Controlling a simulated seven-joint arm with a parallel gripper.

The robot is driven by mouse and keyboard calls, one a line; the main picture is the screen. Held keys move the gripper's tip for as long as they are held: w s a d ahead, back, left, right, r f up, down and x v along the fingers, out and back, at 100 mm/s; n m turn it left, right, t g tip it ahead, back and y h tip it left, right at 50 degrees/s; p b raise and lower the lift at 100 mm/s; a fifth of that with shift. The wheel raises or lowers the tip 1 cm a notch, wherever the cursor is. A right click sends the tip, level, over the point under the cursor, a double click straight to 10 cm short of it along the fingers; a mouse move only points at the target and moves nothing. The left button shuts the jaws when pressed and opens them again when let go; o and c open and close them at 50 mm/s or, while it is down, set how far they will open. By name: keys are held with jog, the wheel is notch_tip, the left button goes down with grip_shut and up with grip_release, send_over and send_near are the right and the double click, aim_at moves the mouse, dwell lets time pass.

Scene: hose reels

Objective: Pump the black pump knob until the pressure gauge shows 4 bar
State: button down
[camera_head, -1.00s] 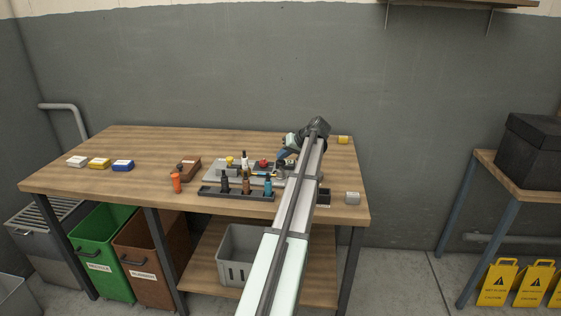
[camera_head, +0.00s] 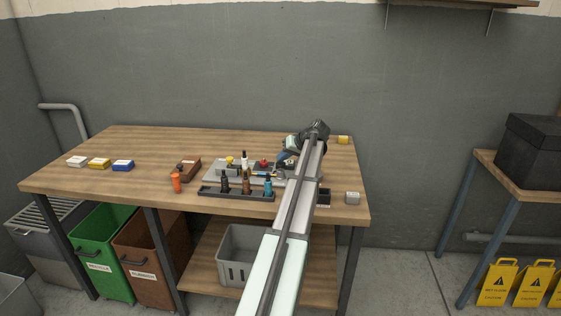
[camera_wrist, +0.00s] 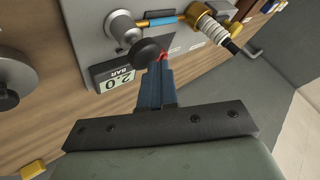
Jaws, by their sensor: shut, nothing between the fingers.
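The black pump knob (camera_wrist: 148,52) is a dark round cap on a silver stem, in the upper middle of the wrist view. The pressure gauge (camera_wrist: 112,78) is a small display marked BAR beside it, seen upside down; it appears to read 2.0. My gripper (camera_wrist: 163,63) is shut and empty. Its blue fingertips are right beside the knob's edge in the picture; I cannot tell whether they touch it. In the head view my gripper (camera_head: 284,157) is over the right end of the grey fixture plate (camera_head: 214,174), and my arm hides the knob and gauge there.
A brass fitting (camera_wrist: 208,24) and a blue tube (camera_wrist: 160,21) are close to the knob. A black tray (camera_head: 238,195) with several bottles stands in front of the plate. A grey block (camera_head: 352,198) lies at the right.

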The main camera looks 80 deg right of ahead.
aim_at(283, 163)
jog(key=shift+f, duration=0.5)
dwell(0.4)
jog(key=shift+r, duration=1.75)
jog(key=shift+r, duration=0.1)
jog(key=shift+r, duration=2.4)
dwell(1.0)
notch_tip(283, 163, up, 4)
jog(key=shift+f, duration=0.1)
jog(key=shift+f, duration=0.1)
dwell(0.4)
